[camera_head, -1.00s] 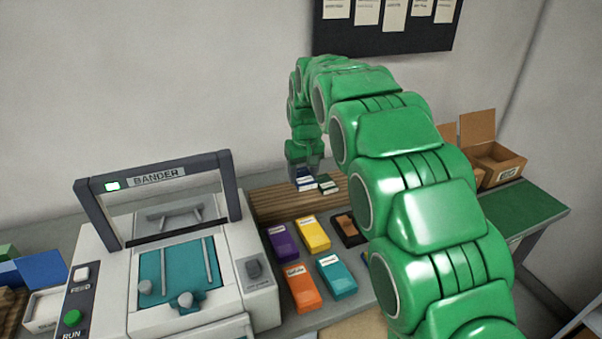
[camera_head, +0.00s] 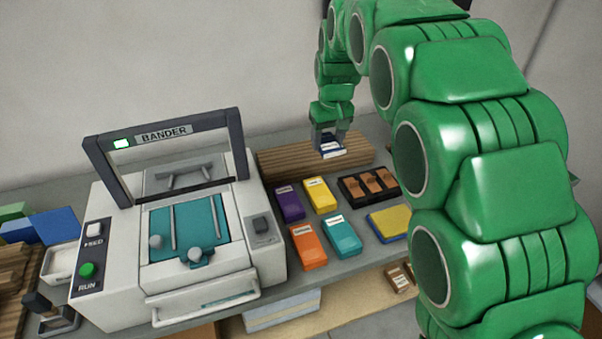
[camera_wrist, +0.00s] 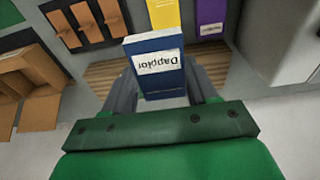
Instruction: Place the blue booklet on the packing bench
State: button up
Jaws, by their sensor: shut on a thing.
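The blue booklet (camera_wrist: 157,72), with a white label, is held between the two grey fingers of my gripper (camera_wrist: 161,88) in the wrist view. In the head view my gripper (camera_head: 329,138) points down in front of the brown ribbed board, and the booklet's blue and white end (camera_head: 331,151) shows below the fingers. My gripper is shut on the booklet. The packing bench is not clearly visible in the head view, where my arm covers the right side. An open cardboard box (camera_wrist: 28,85) shows at the left of the wrist view.
The bander (camera_head: 180,225) stands at left. Purple (camera_head: 289,203), yellow (camera_head: 319,195), orange (camera_head: 308,246) and teal (camera_head: 341,236) booklets lie on the grey table. A black tray with brown pieces (camera_head: 369,185) and a yellow-topped blue item (camera_head: 389,223) lie right of them.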

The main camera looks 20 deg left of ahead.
jog(key=w+d+f, duration=0.1)
jog(key=w+d, duration=0.7)
jog(key=d, duration=0.4)
jog(key=w+d+f, duration=0.1)
jog(key=w+d, duration=0.2)
jog(key=d, duration=0.9)
jog(key=w+d+f, duration=0.2)
jog(key=d, duration=1.1)
jog(key=w+d+f, duration=0.1)
jog(key=w+d, duration=0.2)
jog(key=d, duration=1)
jog(key=shift+w+f, duration=0.2)
jog(key=shift+w, duration=0.15)
jog(key=shift+w+d+f, duration=0.35)
jog(key=shift+w+f, duration=1.2)
jog(key=shift+w, duration=0.7)
jog(key=shift+w+d+f, duration=0.35)
jog(key=shift+w+f, duration=1.2)
jog(key=shift+w, duration=0.65)
jog(key=shift+w+d+f, duration=0.35)
jog(key=shift+w+f, duration=1.2)
jog(key=shift+w, duration=0.7)
jog(key=shift+w+f, duration=0.1)
jog(key=shift+f, duration=0.05)
jog(key=shift+w+f, duration=0.1)
jog(key=shift+f, duration=0.2)
